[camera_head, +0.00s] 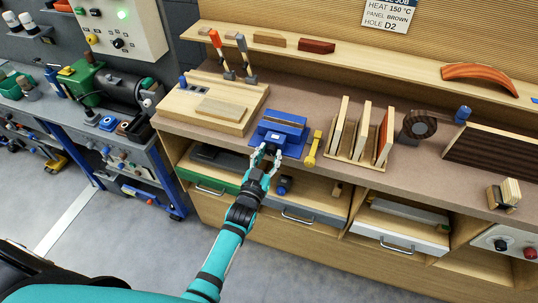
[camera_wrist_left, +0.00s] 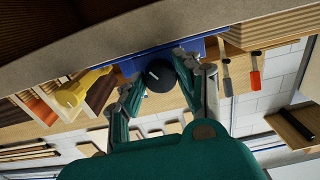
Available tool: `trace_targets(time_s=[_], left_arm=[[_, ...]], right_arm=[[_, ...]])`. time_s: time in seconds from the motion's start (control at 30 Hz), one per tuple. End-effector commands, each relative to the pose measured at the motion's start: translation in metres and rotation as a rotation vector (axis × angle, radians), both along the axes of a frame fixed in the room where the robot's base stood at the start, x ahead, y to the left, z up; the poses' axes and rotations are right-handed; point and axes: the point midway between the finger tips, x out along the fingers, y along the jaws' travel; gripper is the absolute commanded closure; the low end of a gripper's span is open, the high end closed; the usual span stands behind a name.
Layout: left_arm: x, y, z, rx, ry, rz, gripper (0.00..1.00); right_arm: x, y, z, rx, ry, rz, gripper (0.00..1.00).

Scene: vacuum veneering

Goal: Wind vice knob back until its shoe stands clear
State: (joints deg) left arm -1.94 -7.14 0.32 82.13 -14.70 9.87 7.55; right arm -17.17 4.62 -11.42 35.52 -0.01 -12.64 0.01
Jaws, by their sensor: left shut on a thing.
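My left gripper (camera_head: 266,152) reaches up to the front of the vice. In the wrist view its fingers (camera_wrist_left: 165,86) stand on both sides of the knob, shut on it. The shoe of the vice cannot be made out. My right gripper is not in view.
A yellow tool (camera_head: 312,149) stands just right of the vice. A wooden board (camera_head: 190,107) with upright handled tools lies to its left. A rack of upright panels (camera_head: 361,130) stands further right. Open compartments and drawers (camera_head: 312,217) lie below the bench edge.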

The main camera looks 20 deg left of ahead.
Motion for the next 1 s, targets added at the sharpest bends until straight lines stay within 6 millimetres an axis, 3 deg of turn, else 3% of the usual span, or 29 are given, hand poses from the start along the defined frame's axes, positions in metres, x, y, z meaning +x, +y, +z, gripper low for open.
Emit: trace_targets(time_s=[0.37, 1.0], left_arm=[[-0.0001, -0.0004, 0.0, -0.143, 0.006, -0.001, 0.98], [-0.0002, -0.0011, -0.0005, -0.732, 0.026, -0.001, 0.98]], right_arm=[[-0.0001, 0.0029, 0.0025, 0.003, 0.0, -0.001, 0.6], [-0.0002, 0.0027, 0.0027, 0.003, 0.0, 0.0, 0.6]])
